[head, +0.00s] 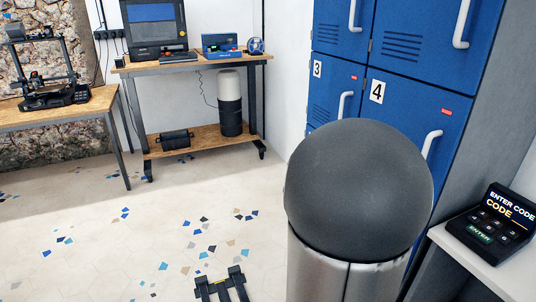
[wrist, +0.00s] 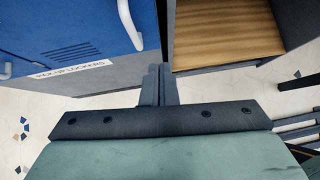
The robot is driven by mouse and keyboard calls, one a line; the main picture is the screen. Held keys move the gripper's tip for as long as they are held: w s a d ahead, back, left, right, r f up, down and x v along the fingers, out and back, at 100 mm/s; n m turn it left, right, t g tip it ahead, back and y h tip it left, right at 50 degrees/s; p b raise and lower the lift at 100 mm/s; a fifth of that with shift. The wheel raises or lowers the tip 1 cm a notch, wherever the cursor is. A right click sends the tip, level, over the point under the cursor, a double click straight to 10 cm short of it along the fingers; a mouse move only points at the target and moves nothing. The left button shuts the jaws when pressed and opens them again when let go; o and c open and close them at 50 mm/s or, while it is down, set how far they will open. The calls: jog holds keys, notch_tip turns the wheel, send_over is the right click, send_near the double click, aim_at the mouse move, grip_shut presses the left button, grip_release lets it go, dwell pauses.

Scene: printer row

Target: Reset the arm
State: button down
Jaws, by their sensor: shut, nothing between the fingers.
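My gripper (wrist: 157,87) shows in the wrist view, with its two dark fingers together and nothing between them. The fingers point toward the gap between a blue locker front and a wood-floored grey unit. I cannot tell from this view whether they touch anything. In the head view I cannot make out my gripper for sure. A large dark rounded part on a silver cylinder fills the lower right there and hides part of the lockers.
Blue lockers (head: 340,78) with white handles stand at the right; their label (wrist: 72,69) shows in the wrist view. A keypad (head: 490,223) sits on a white ledge (head: 480,264). A wheeled bench (head: 196,64) and printer table (head: 50,116) stand behind open tiled floor (head: 120,235).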

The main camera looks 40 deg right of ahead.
jog(key=w+a+r+m+t+y+p, duration=0.1)
jog(key=w+a+r+m+p, duration=0.2)
jog(key=a, duration=0.4)
jog(key=w+a+r+m+t+y+p, duration=0.1)
jog(key=w+a+r+m+y+p, duration=0.15)
jog(key=a, duration=0.45)
jog(key=w+a+r+m+t+y+p, duration=0.1)
jog(key=w+a+r+m+p, duration=0.15)
jog(key=a, duration=0.45)
jog(key=s+a+r+m+y+p, duration=0.1)
jog(key=a+r+m+y+p, duration=0.15)
jog(key=a, duration=0.65)
jog(key=a+r+m+y+p, duration=0.1)
jog(key=a+r+m, duration=0.15)
jog(key=a, duration=0.65)
notch_tip(320, 180, down, 23)
jog(key=b, duration=2.1)
jog(key=shift+s+d+f+m+g, duration=0.2)
jog(key=shift+s+d+m+g, duration=0.05)
jog(key=shift+d+m+g, duration=0.05)
